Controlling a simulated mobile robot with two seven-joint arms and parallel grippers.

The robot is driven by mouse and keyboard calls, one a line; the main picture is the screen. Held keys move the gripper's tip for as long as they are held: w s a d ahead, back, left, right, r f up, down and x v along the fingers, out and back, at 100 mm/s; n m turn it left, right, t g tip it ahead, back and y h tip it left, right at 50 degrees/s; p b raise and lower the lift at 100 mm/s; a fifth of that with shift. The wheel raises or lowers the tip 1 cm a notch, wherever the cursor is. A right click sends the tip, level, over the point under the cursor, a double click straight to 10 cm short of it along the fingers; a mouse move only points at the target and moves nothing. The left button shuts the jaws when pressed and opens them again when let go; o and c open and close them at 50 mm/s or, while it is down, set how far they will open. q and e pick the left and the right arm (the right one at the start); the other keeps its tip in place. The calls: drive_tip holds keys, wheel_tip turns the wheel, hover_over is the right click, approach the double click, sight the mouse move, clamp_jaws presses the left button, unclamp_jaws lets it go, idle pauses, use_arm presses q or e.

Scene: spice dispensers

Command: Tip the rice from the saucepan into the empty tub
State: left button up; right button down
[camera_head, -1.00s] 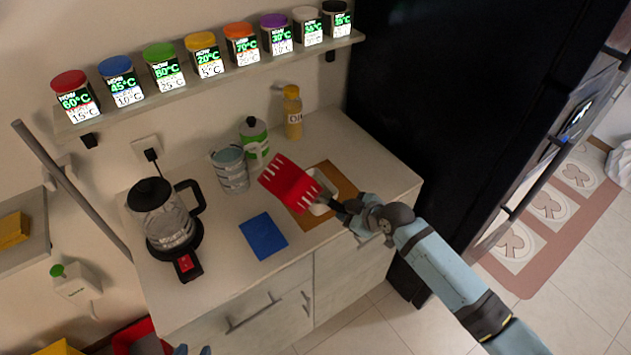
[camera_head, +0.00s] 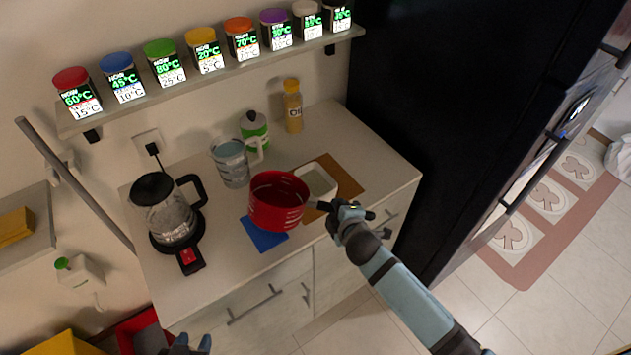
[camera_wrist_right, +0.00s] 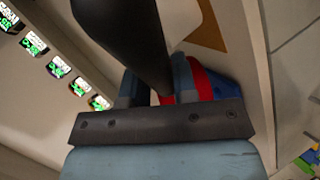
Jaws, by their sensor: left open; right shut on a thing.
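The red saucepan (camera_head: 278,203) is in the air above the counter, fairly upright, its open top facing up. Pale streaks show on its side. I cannot make out rice inside it. My right gripper (camera_head: 343,214) is shut on its dark handle, which also crosses the right wrist view (camera_wrist_right: 150,45). The white tub (camera_head: 318,181) stands on a brown board just right of and behind the pan, partly hidden by it. Its inside looks pale; I cannot tell whether grains lie in it. My left gripper (camera_head: 188,346) is open at the bottom edge, partly cut off and away from the pan.
A blue mat (camera_head: 263,236) lies below the pan. A glass kettle (camera_head: 166,213) stands at the left of the counter. A clear jug (camera_head: 231,163), a green-labelled bottle (camera_head: 254,131) and a yellow bottle (camera_head: 292,107) stand behind. Spice jars line the shelf (camera_head: 220,72) above.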

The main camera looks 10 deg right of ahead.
drive_tip(key=shift+s+a+r+n+t+h, duration=0.2)
drive_tip(key=shift+a+n+t+h, duration=0.1)
drive_tip(key=shift+a, duration=0.05)
drive_tip(key=shift+s+a+r+n+t+h+b, duration=0.25)
drive_tip(key=shift+s+a+r+n+t+b, duration=0.15)
drive_tip(key=shift+r+b, duration=0.2)
drive_tip(key=shift+s+a+r+n+t+h+b, duration=0.2)
drive_tip(key=shift+a+r+n+h+b, duration=0.1)
drive_tip(key=shift+a+r+b, duration=0.2)
drive_tip(key=shift+s+a+r, duration=0.1)
drive_tip(key=shift+r, duration=0.3)
use_arm(q)
drive_tip(key=r+p, duration=0.1)
drive_tip(key=p, duration=0.1)
drive_tip(key=r+p, duration=0.1)
drive_tip(key=p, duration=0.1)
drive_tip(key=shift+d+r+p, duration=0.2)
drive_tip(key=shift+d+p, duration=0.05)
drive_tip(key=shift+p, duration=0.1)
use_arm(e)
wheel_tip(320, 180, up, 5)
drive_tip(key=shift+r, duration=0.1)
use_arm(q)
drive_tip(key=shift+f, duration=0.15)
